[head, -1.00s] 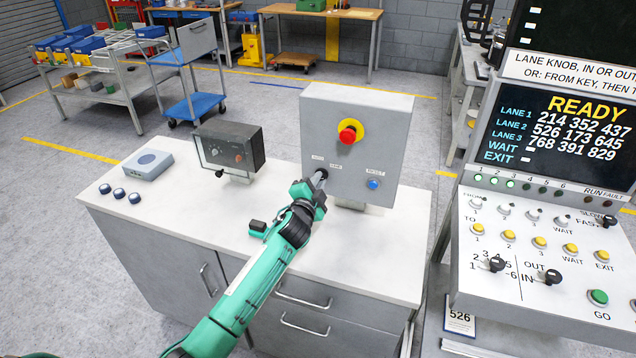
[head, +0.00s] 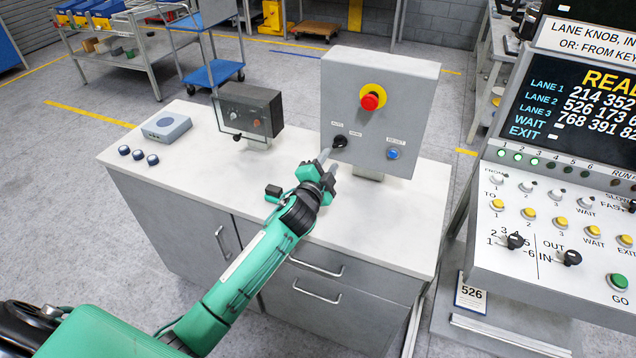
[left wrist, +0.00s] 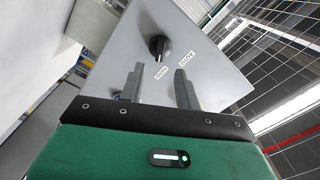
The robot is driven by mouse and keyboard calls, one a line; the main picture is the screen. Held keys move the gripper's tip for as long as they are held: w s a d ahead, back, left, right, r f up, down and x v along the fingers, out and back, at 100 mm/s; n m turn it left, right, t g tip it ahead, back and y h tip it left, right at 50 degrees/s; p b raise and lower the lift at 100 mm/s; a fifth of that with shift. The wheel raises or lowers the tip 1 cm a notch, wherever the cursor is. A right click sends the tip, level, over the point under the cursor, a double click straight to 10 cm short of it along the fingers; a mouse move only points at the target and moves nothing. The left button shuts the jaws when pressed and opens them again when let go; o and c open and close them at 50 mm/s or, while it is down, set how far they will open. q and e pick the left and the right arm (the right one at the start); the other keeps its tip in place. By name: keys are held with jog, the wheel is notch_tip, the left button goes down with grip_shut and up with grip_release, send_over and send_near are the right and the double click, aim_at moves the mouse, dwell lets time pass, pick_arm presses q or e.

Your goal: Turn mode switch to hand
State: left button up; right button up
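The grey control box (head: 350,90) stands upright on the bench. Its black mode switch knob (head: 340,141) sits at the lower left of the face, under two small labels. The knob also shows in the left wrist view (left wrist: 160,47), near the labels HAND (left wrist: 162,73) and AUTO (left wrist: 188,59). I cannot tell surely which label it points to. My left gripper (head: 325,157) is just in front of and below the knob. In the left wrist view its two fingers (left wrist: 160,80) are apart and empty, with the knob beyond their tips. My right gripper is not in view.
A red emergency button (head: 370,102) on a yellow ring and a blue reset button (head: 393,154) share the box face. A dark meter box (head: 250,110) and a grey-blue box (head: 166,127) stand left on the bench (head: 180,165). A lane console (head: 560,210) is at right.

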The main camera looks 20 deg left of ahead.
pick_arm(q)
jog(key=s+b, duration=0.1)
jog(key=s, duration=0.6)
jog(key=shift+s, duration=0.15)
jog(key=shift+a, duration=0.1)
